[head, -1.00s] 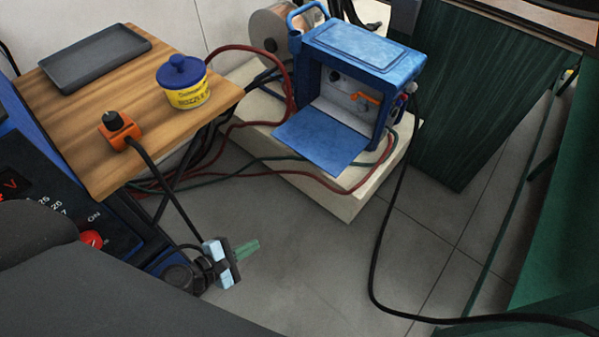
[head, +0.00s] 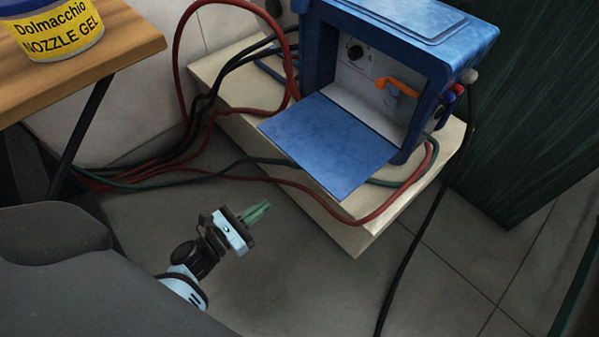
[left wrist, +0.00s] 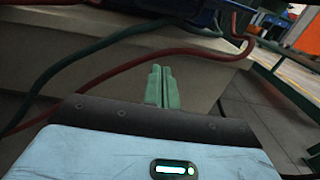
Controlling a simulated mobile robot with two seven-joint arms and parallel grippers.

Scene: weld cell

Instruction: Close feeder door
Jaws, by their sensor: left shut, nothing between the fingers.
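The blue wire feeder (head: 425,50) stands on a pale plinth (head: 355,238) in the head view. Its blue door (head: 330,147) is folded down, open, and lies nearly flat towards me. The inside shows a dark knob and an orange lever (head: 398,86). My left gripper (head: 262,208) is in front of the plinth, to the left of and below the door, apart from it. Its green fingers are together and empty; they also show in the left wrist view (left wrist: 162,88), pointing at the plinth. My right gripper is in neither view.
Red and green cables (head: 270,180) run across the plinth front, between my left gripper and the door. A black cable (head: 410,250) hangs at the right. A wooden table with a nozzle gel tub (head: 58,32) is upper left. Grey floor is clear below.

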